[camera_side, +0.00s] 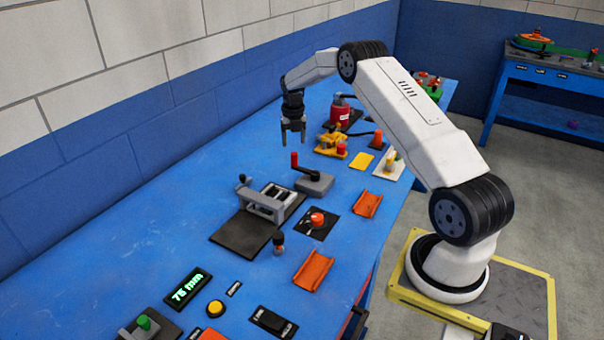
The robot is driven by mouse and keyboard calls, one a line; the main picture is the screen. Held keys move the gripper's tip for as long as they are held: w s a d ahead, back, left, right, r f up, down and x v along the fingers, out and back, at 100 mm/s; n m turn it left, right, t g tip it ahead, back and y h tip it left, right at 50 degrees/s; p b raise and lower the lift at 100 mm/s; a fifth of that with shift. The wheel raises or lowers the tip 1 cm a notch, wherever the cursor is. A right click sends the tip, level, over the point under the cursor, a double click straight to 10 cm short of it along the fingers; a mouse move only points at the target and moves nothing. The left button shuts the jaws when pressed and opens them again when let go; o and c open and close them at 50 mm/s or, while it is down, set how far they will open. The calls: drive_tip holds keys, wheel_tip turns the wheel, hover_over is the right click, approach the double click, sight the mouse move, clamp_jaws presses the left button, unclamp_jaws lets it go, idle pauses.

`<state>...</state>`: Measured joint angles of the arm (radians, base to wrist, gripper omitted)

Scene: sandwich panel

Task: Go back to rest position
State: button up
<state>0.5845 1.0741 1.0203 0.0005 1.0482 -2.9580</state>
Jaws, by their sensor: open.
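My gripper (293,136) hangs fingers down above the blue table (150,210), with its two fingers apart and nothing between them. It is above and behind a grey block with a red-tipped lever (314,182), and left of a red can-like device (341,112). My arm arches from its base at the right, over the table's right part, to the gripper. The gripper appears clear of the things around it.
A grey press-like fixture on a dark plate (240,235) stands mid-table. A red knob (317,219), orange trays (313,270), a display reading 75 mm (187,289) and a yellow button (215,308) lie nearer. A yellow device (331,142) stands behind. The table's left part is clear.

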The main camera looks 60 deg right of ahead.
drive_tip(key=shift+w+a+r+m, duration=0.1)
drive_tip(key=shift+a+r+m, duration=0.1)
drive_tip(key=shift+a+m, duration=0.15)
drive_tip(key=s+a+r+m+t, duration=0.1)
drive_tip(key=s+a+r+m, duration=0.15)
drive_tip(key=a+m, duration=0.5)
drive_tip(key=s+a+r+m, duration=0.2)
drive_tip(key=a+r+m, duration=0.25)
drive_tip(key=a, duration=0.65)
drive_tip(key=s+a+m+t, duration=0.1)
drive_tip(key=s+a+m, duration=1.3)
drive_tip(key=s, duration=0.4)
drive_tip(key=shift+f+t, duration=0.15)
drive_tip(key=shift+t, duration=0.15)
drive_tip(key=shift+w+m, duration=0.15)
drive_tip(key=shift+m, duration=0.1)
